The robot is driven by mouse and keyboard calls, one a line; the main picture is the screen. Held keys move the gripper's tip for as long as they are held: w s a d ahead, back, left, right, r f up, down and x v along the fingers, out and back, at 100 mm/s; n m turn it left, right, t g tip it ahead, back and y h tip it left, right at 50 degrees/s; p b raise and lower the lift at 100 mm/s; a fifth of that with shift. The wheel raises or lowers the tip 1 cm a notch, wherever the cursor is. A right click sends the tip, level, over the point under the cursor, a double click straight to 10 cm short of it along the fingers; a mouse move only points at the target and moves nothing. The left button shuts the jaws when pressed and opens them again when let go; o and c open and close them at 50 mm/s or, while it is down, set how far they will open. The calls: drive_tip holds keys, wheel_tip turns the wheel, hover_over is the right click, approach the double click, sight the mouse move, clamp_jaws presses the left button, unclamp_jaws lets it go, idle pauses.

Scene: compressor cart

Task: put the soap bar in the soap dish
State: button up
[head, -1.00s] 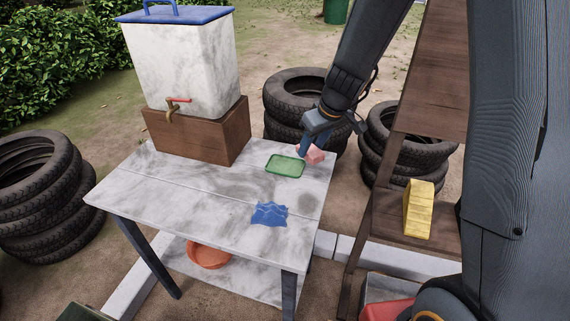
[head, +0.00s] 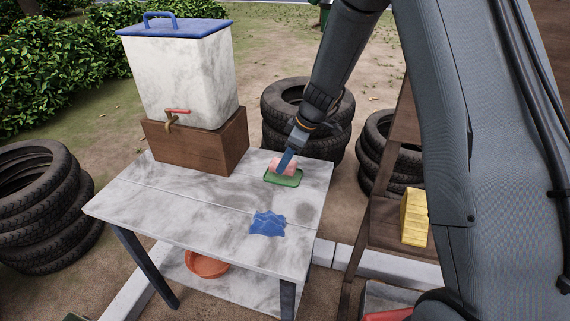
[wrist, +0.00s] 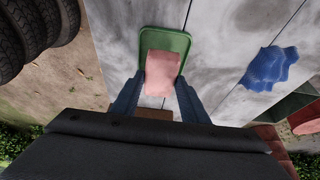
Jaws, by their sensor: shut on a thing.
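The pink soap bar (head: 283,165) is held in my gripper (head: 287,163), which is shut on it. In the wrist view the soap bar (wrist: 162,70) sits between the two blue fingers and overlaps the green soap dish (wrist: 183,42). In the head view the soap dish (head: 285,181) lies on the white table, with the soap over its far part. I cannot tell whether the soap touches the dish. The soap hides much of the dish's inside.
A blue cloth (head: 267,224) lies on the table (head: 215,215), nearer the front. A white water tank (head: 180,80) with a tap stands on a wooden block at the back left. Stacked tyres (head: 305,110) stand behind the table. A yellow block (head: 415,217) sits on the right shelf.

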drive_tip(key=shift+f, duration=1.1)
drive_tip(key=shift+f, duration=0.15)
drive_tip(key=o, duration=1.1)
drive_tip(key=shift+r, duration=0.2)
drive_tip(key=b+v, duration=0.3)
drive_tip(key=v, duration=0.8)
drive_tip(key=s+d+m+h, duration=0.1)
drive_tip(key=s+d+m, duration=0.2)
drive_tip(key=s, duration=0.5)
drive_tip(key=s+d+m+h, duration=0.1)
drive_tip(key=s+d+m, duration=0.2)
drive_tip(key=s+m, duration=0.3)
drive_tip(key=s+d+f+m+h, duration=0.1)
drive_tip(key=s+d+m+h, duration=0.1)
drive_tip(key=s, duration=0.9)
drive_tip(key=shift+s+d+f+m+g, duration=0.1)
drive_tip(key=shift+d+m+g, duration=0.15)
drive_tip(key=shift+m, duration=0.4)
drive_tip(key=shift+s+d+m+g, duration=0.15)
drive_tip(key=shift+d+m, duration=0.15)
drive_tip(key=shift+m, duration=0.35)
drive_tip(key=shift+w, duration=0.15)
